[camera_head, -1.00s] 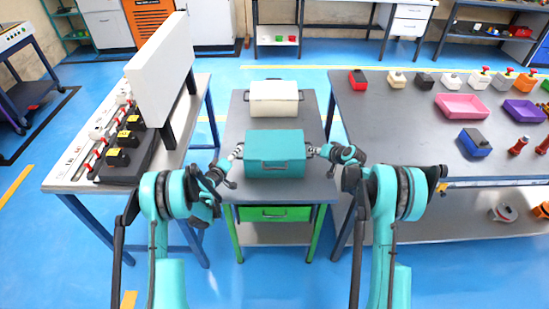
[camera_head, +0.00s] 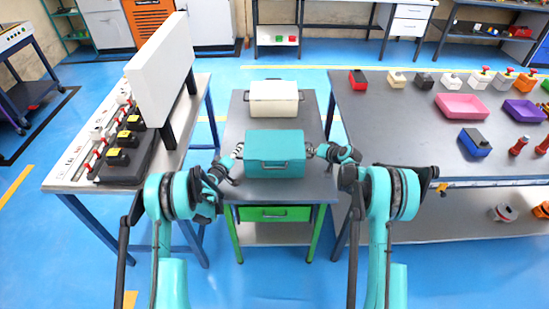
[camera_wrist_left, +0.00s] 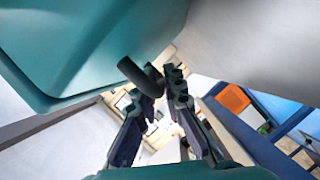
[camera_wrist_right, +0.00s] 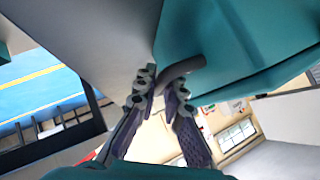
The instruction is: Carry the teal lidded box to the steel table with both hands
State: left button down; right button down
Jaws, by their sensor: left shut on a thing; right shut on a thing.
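The teal lidded box (camera_head: 275,152) is level over the front half of the grey-topped table with a green drawer (camera_head: 236,120). I cannot tell whether its underside touches the top. My left gripper (camera_head: 238,151) is at the box's left end, shut on a dark side handle (camera_wrist_left: 140,76). My right gripper (camera_head: 314,150) is at the right end, shut on the other side handle (camera_wrist_right: 180,69). The box also fills the top of the left wrist view (camera_wrist_left: 80,45) and the upper right of the right wrist view (camera_wrist_right: 240,40).
A white lidded box (camera_head: 275,98) stands behind the teal box on the same table. A bench with a white panel (camera_head: 162,68) is on the left. A long grey bench (camera_head: 390,130) with trays and small boxes is on the right, across a narrow gap.

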pick_arm(q)
jog(key=shift+r, duration=0.15)
pick_arm(e)
jog(key=shift+r, duration=0.2)
